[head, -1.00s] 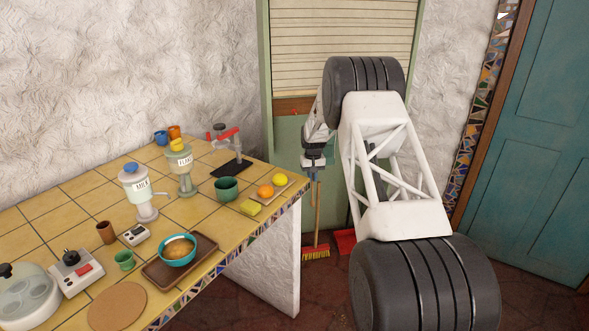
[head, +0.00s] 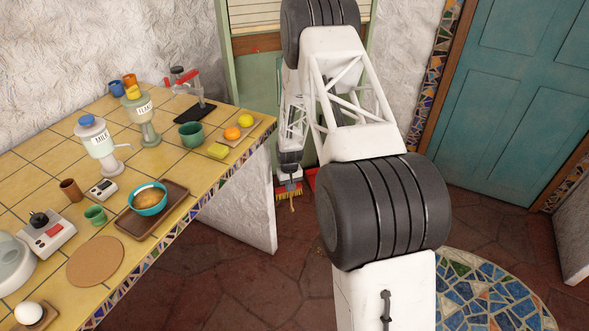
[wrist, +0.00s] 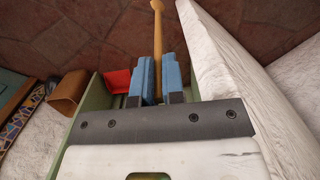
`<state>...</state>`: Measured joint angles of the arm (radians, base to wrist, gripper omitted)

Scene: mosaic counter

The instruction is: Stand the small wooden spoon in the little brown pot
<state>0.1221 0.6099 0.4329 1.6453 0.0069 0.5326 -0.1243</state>
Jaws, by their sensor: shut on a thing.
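My gripper (wrist: 158,82) has its blue fingers shut on the wooden spoon (wrist: 157,38), which points away from the wrist past the fingertips. In the head view the gripper (head: 291,187) hangs low beyond the counter's right end, over the floor, with a bit of the spoon (head: 292,205) showing below it. The little brown pot (head: 70,190) stands upright on the tiled counter at the left, far from my gripper. The pot's inside is mostly hidden.
A broom stands behind my gripper.

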